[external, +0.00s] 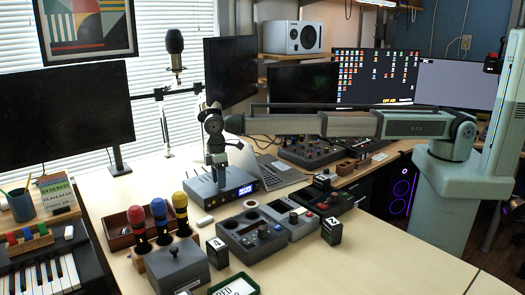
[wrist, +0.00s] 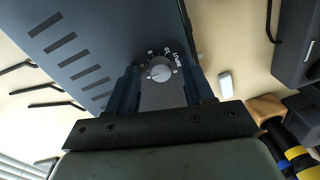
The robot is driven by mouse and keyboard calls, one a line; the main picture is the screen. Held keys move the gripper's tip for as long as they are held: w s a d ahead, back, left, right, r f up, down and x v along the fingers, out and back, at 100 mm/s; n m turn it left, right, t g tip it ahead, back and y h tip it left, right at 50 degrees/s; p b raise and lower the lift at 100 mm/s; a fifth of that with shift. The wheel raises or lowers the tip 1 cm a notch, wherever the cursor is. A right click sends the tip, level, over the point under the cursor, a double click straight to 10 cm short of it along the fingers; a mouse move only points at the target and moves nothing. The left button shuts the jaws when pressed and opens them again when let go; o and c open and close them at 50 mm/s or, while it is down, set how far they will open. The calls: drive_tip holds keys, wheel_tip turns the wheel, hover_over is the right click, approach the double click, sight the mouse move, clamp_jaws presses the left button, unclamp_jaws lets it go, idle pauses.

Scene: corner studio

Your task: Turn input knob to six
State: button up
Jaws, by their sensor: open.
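The input knob (wrist: 160,73) is a small round grey knob in the wrist view, ringed by white numbers and marked INPUT. It sits on a dark blue-grey box (wrist: 85,50); the number its pointer faces is too small to tell. My gripper (wrist: 162,76) is open, one finger on each side of the knob, with visible gaps. I cannot tell how far above the box the fingertips are. In the external view my gripper (external: 218,175) points down at the box (external: 212,193), which has a lit blue display; the knob is hidden there.
Beside the box on the desk are grey control units (external: 255,237), colored microphones (external: 180,213) in a holder, and a small white object (wrist: 225,81). A laptop (external: 275,172) stands close behind the box.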

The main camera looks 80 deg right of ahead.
drive_tip(key=shift+c, duration=0.2)
clamp_jaws()
idle(0.3)
drive_tip(key=m, duration=0.5)
drive_tip(key=shift+s+m, duration=0.1)
drive_tip(key=shift+m, duration=0.2)
drive_tip(key=shift+o, duration=0.2)
unclamp_jaws()
